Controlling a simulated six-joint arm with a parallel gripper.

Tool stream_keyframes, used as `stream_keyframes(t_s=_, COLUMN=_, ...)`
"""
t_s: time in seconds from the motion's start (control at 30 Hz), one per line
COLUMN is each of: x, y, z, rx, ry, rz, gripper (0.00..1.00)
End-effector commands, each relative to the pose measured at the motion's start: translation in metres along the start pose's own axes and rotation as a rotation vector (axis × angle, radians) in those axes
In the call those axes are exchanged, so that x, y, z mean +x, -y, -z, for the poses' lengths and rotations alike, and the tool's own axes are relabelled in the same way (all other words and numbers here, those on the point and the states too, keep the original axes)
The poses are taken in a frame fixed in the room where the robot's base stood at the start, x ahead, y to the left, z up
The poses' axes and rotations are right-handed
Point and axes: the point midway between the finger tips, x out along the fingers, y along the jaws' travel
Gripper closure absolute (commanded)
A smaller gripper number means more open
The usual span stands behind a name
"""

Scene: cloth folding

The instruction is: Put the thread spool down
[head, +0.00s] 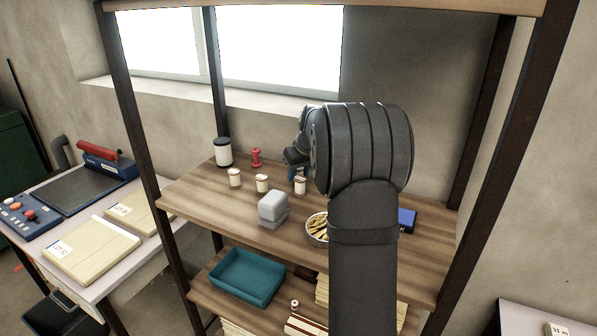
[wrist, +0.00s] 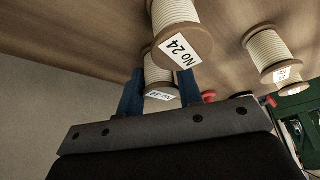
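In the wrist view a thread spool (wrist: 158,74) with pale thread, brown flanges and a white label sits between the two blue fingers of my gripper (wrist: 160,84). Both fingers appear to touch its sides. A nearer spool labelled No 24 (wrist: 174,14) covers part of it. Another spool (wrist: 269,46) stands to the right. In the head view my gripper (head: 296,172) is low over the back of the wooden shelf, partly hidden by my arm. Three pale spools show there, left (head: 235,178), middle (head: 262,184) and right (head: 300,186); the right one is beside the blue finger.
On the shelf (head: 190,192) are a black-and-white canister (head: 223,152), a red spool-shaped item (head: 256,157), grey blocks (head: 272,209), a bowl (head: 317,228) and a blue box (head: 407,219). A teal tray (head: 247,277) lies on the lower shelf. Dark posts frame the shelf.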

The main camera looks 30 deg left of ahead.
Motion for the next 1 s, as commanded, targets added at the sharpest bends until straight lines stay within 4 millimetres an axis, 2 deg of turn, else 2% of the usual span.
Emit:
stream_keyframes(t_s=0.03, x=0.000, y=0.000, z=0.000, rx=0.000, ry=0.000, rz=0.000, gripper=0.57)
stream_keyframes(t_s=0.1, x=0.000, y=0.000, z=0.000, rx=0.000, ry=0.000, rz=0.000, gripper=0.47)
stream_keyframes(t_s=0.47, x=-0.006, y=0.000, z=0.002, rx=0.000, ry=-0.002, rz=-0.001, gripper=0.47)
stream_keyframes(t_s=0.57, x=-0.020, y=0.000, z=0.002, rx=0.000, ry=-0.003, rz=-0.001, gripper=0.47)
stream_keyframes(t_s=0.8, x=-0.072, y=-0.001, z=0.002, rx=0.001, ry=-0.004, rz=-0.002, gripper=0.47)
stream_keyframes(t_s=1.0, x=-0.107, y=0.000, z=0.002, rx=0.000, ry=-0.003, rz=-0.001, gripper=0.47)
